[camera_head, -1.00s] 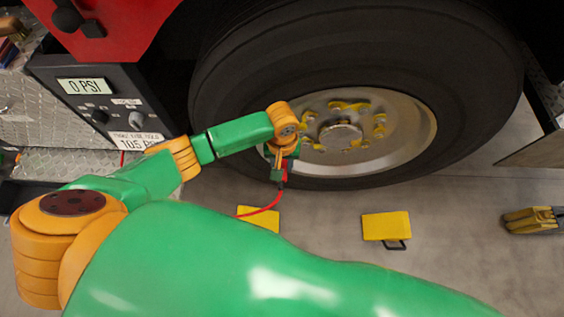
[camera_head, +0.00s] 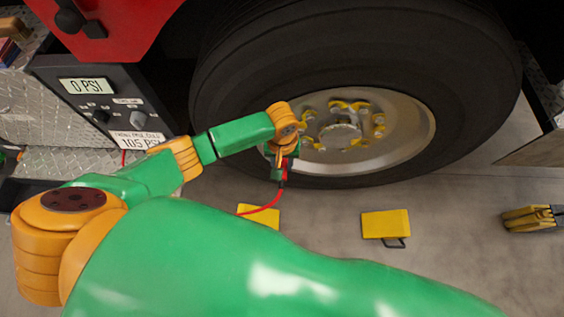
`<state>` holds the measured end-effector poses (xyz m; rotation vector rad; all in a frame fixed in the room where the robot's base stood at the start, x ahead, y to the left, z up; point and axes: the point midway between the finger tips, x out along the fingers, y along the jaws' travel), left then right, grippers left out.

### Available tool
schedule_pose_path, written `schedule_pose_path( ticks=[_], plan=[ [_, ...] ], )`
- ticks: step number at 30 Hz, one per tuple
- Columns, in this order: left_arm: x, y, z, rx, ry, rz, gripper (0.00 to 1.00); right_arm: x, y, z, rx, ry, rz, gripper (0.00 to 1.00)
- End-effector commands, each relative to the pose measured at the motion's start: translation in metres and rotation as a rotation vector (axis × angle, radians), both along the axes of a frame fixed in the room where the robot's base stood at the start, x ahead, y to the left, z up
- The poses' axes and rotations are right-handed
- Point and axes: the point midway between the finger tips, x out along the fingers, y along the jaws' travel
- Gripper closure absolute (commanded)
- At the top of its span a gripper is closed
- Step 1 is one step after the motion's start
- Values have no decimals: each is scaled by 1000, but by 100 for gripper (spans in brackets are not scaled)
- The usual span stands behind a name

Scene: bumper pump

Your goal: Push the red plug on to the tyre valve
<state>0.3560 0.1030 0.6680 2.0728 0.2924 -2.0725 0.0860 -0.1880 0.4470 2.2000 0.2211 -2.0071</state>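The red plug (camera_head: 285,168) shows as a small red piece at my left gripper (camera_head: 281,170), near the lower left edge of the wheel rim. A red hose (camera_head: 262,209) hangs from it and runs down and left behind my arm. The gripper's fingers are small and mostly hidden by my wrist, so their grip on the plug is unclear. The tyre (camera_head: 230,95) stands upright behind the gripper, with its silver rim (camera_head: 405,140). The tyre valve cannot be made out; the wrist covers that part of the rim. My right gripper is not in view.
A pump panel (camera_head: 105,105) reading 0 PSI and 105 PSI stands at the left. Two yellow blocks lie on the floor, one (camera_head: 385,224) below the wheel and one (camera_head: 259,214) by the hose. Another yellow chock (camera_head: 532,217) lies at the right.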

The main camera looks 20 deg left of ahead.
Motion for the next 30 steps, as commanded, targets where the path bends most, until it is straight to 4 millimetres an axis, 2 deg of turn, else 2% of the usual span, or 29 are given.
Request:
schedule_pose_path(
  ticks=[18,19,22,23,30],
  plan=[
    [8,2,0,1,-2,0,100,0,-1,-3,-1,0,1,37],
    [8,2,0,1,-2,0,60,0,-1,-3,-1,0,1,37],
    [8,2,0,0,-1,0,33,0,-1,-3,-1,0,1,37],
    [8,2,0,0,-1,0,28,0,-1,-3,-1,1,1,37],
    [7,2,0,0,-1,0,28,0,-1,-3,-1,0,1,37]
  ],
)
